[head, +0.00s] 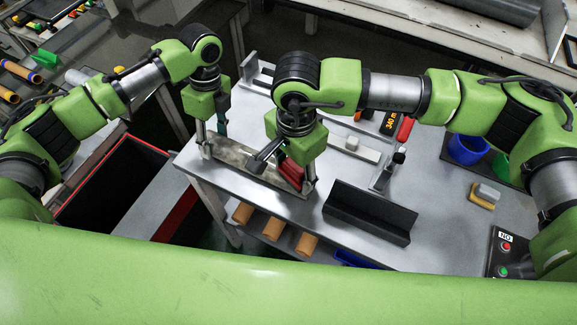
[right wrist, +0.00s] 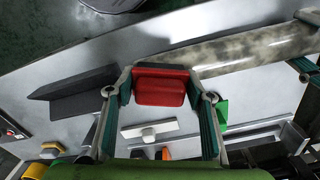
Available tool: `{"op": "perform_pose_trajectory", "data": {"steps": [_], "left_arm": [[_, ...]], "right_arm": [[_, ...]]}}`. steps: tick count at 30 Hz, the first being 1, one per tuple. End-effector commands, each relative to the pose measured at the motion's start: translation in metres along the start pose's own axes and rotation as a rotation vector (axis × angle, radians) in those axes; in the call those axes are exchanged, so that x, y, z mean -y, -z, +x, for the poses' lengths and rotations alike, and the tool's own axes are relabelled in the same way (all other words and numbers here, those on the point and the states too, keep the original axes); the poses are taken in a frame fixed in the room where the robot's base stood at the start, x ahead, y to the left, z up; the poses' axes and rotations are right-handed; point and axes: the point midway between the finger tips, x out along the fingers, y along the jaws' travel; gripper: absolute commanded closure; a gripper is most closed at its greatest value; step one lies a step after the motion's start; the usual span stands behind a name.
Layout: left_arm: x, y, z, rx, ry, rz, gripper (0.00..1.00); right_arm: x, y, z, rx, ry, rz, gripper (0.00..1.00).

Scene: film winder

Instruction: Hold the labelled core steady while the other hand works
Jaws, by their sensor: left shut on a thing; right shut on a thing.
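A mottled grey-beige core (head: 235,164) lies level above the front left of the table; it also shows in the right wrist view (right wrist: 250,48). I cannot make out a label on it. My left gripper (head: 208,148) is shut on its left end; its fingers show at the right edge in the right wrist view (right wrist: 306,72). My right gripper (head: 286,180) is shut on a red block (right wrist: 160,88) at the core's other end. The block (head: 291,172) sits between its fingers, against or very close to the core; I cannot tell whether they touch.
A black angled rail (head: 370,211) lies right of my right gripper. A pale block (head: 352,148) and a stand (head: 386,173) are behind it. Orange tubes (head: 272,228) sit under the table's front edge. A blue cup (head: 467,149) and button box (head: 503,254) are at right. A red-rimmed bin (head: 178,217) is at left.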

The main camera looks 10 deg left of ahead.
Motion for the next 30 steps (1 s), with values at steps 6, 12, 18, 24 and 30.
{"op": "perform_pose_trajectory", "data": {"steps": [6,12,18,24,30], "left_arm": [[0.0,0.0,0.0,-0.001,0.0,0.0,0.8],[0.0,0.0,0.0,-0.001,0.001,0.0,0.8],[0.0,0.0,0.0,-0.001,0.001,0.0,0.8],[0.0,0.0,0.0,0.0,0.0,0.0,0.8],[0.0,0.0,0.0,0.0,0.0,0.0,0.8]], "right_arm": [[0.009,-0.004,0.0,0.0,-0.003,-0.001,0.69],[0.021,-0.007,-0.001,0.0,-0.002,-0.001,0.69],[0.028,-0.009,-0.001,0.0,-0.002,0.0,0.69],[0.041,-0.013,0.0,0.0,-0.001,0.0,0.69],[0.046,-0.015,0.001,0.0,-0.002,0.0,0.69]]}}
